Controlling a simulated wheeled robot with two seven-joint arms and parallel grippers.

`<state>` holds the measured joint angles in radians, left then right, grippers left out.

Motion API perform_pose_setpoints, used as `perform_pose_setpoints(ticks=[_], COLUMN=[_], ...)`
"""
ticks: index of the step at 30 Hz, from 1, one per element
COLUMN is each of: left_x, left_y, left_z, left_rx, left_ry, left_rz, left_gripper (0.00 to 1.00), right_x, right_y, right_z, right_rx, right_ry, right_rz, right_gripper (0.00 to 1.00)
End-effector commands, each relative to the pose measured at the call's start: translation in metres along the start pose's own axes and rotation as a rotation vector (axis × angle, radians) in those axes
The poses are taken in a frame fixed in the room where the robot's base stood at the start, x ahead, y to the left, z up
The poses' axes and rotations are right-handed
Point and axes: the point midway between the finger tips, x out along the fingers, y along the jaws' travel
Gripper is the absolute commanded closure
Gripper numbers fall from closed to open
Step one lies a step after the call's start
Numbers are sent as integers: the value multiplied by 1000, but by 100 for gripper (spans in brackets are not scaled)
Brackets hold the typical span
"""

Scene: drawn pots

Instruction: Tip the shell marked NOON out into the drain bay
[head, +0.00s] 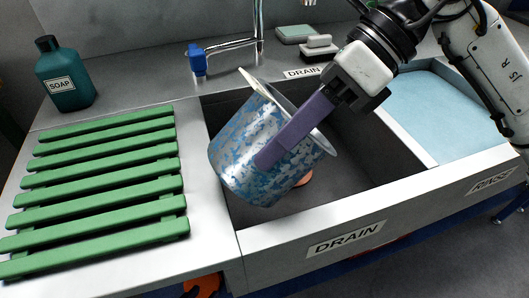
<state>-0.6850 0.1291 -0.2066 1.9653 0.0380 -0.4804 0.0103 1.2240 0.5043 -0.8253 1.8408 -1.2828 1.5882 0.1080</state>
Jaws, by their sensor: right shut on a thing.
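A mottled blue and silver shell (240,150) with a pale rim hangs tilted in the drain bay (375,165), its mouth leaning to the upper right and its base to the lower left. No NOON mark shows on the side that I see. My right gripper (268,155) comes in from the right and is shut on the shell. One purple finger lies along its near wall; the other finger is hidden. The inside of the shell is mostly hidden. My left gripper is not in view.
A pinkish-orange round thing (304,180) shows partly behind the shell in the bay. A green slatted rack (100,185) and a SOAP bottle (66,75) stand at left. A tap (230,46) is behind. The pale blue basin (435,110) marked RINSE is at right.

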Motion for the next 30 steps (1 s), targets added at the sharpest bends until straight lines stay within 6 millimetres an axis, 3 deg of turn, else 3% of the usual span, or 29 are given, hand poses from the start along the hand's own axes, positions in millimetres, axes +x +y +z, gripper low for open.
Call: perform_pose_setpoints(ticks=[30], left_x=[4], left_y=[-1], left_z=[5], left_rx=[0], left_ry=[-3], left_rz=[0], left_gripper=[69], right_x=[-14], right_y=[1], right_z=[4], right_rx=[8], right_ry=[-77], right_rz=[74], right_gripper=[100])
